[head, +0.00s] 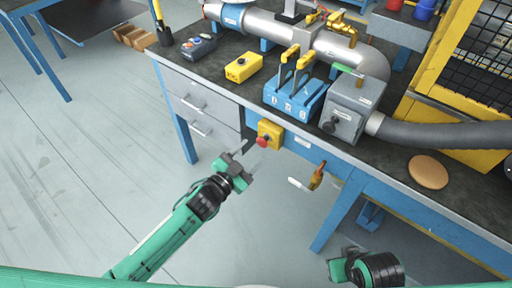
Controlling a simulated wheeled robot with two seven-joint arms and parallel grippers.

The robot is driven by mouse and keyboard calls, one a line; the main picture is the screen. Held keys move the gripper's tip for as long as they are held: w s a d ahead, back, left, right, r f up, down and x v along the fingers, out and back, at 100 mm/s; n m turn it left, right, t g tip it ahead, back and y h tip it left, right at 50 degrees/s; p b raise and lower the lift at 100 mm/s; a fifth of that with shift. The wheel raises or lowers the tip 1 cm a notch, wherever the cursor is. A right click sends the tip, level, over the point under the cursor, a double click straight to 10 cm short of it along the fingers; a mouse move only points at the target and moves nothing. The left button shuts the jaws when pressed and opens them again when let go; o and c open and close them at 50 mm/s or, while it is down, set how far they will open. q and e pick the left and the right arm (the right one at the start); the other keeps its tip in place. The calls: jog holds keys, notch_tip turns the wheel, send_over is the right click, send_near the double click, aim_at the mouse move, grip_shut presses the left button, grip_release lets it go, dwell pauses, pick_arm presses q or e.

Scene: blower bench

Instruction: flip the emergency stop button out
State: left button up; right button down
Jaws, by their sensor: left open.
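The emergency stop is a red button (263,141) on a yellow box (271,132), fixed to the front of the bench below the top edge. My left gripper (249,155) is open and empty, just to the lower left of the red button. Its fingers point toward the box, and I see no clear contact. Whether the button is pressed in or out is too small to tell. My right gripper (340,267) is low at the bottom right, away from the box, and its fingers do not show clearly.
The bench (216,87) carries a blue lever block (293,100), a grey switch box (350,108), a yellow box (243,67) and a round brown disc (428,172). Drawers (190,105) are left of the stop box. A small orange-handled valve (317,176) is to its right.

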pick_arm(q)
jog(key=v, duration=1)
jog(key=shift+s, duration=0.15)
pick_arm(e)
jog(key=shift+w+f, duration=0.15)
jog(key=shift+f, duration=0.45)
pick_arm(q)
jog(key=shift+a, duration=0.1)
